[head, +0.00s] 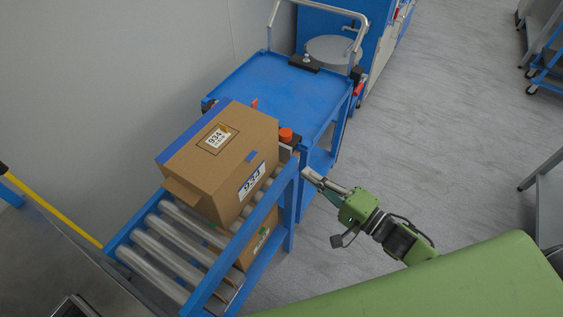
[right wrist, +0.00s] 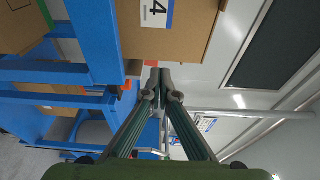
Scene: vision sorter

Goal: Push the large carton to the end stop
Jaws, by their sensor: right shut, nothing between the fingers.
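The large brown carton (head: 190,175), labelled 934, sits on the roller conveyor (head: 160,245) at its far end, with bare rollers on the near side. Its lower part is partly hidden by the blue side rail. My right gripper (head: 306,174) is shut and empty, just outside the rail to the right of the carton and apart from it. In the right wrist view the closed fingers (right wrist: 162,72) point towards the carton (right wrist: 185,40), which fills the top. An orange-red knob (head: 286,134) stands by the carton's far right corner. I cannot tell which part is the end stop.
A blue cart (head: 285,92) with a metal handle stands beyond the conveyor. Another carton (head: 262,238) lies below the rollers. A wall runs along the left, with a yellow bar (head: 60,212) near it. A green surface (head: 450,285) is at lower right.

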